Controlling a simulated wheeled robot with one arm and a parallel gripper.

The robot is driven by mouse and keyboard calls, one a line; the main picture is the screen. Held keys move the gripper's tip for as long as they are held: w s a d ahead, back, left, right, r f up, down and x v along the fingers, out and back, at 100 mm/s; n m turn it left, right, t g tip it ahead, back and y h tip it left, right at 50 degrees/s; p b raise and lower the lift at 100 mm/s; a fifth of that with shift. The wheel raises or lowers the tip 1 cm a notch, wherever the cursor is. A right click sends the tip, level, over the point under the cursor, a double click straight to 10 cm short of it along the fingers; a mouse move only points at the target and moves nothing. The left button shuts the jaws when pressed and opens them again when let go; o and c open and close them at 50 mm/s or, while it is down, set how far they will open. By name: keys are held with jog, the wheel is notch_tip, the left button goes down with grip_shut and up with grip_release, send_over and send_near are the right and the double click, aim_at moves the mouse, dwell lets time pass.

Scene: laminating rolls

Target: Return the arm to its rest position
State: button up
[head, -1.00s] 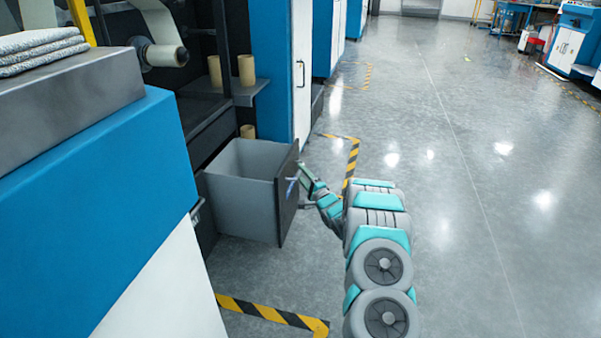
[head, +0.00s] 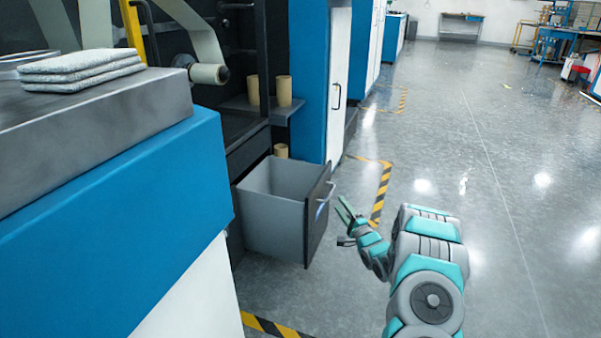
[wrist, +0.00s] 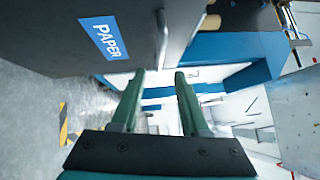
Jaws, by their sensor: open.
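My gripper (head: 345,225) is open and empty, just right of the open drawer's front. The grey drawer (head: 272,225) is pulled out of the machine on the left, and its bin looks empty. Its dark front panel has a bar handle (head: 326,198); the fingers are apart from it. In the wrist view the two green fingers (wrist: 157,88) are spread with nothing between them. The drawer front there carries a blue "PAPER" label (wrist: 104,38), and the handle (wrist: 162,40) is beyond the fingertips.
Folded grey cloths (head: 82,70) lie on the counter (head: 90,105) at left. Cardboard cores (head: 284,90) stand on a machine shelf. Yellow-black tape (head: 381,195) marks the floor. The grey floor (head: 500,220) to the right is clear.

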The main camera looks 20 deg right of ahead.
jog(key=shift+r, duration=0.1)
jog(key=a+r+n+g+h+p, duration=0.1)
jog(key=a+r+n+g+h, duration=0.3)
jog(key=r, duration=0.3)
jog(key=s+a+r+n+g+p, duration=0.1)
jog(key=s+a+r+n+g, duration=0.15)
jog(key=s, duration=0.35)
jog(key=s+a+r+n+g, duration=0.1)
jog(key=s+r+g, duration=0.15)
jog(key=s, duration=0.25)
jog(key=s+a+r+n+g, duration=0.2)
jog(key=s+a+n+g, duration=0.1)
jog(key=s, duration=1.3)
jog(key=s+a+r+n+g+p, duration=0.1)
jog(key=s+a+n+g, duration=0.3)
jog(key=s, duration=1.2)
jog(key=s+a+r+n+g+y+p, duration=0.1)
jog(key=s+a+r+n+g, duration=0.2)
jog(key=s, duration=1.3)
jog(key=a+g, duration=0.2)
jog(key=a, duration=0.3)
jog(key=shift+s+r, duration=0.35)
jog(key=shift+s, duration=0.05)
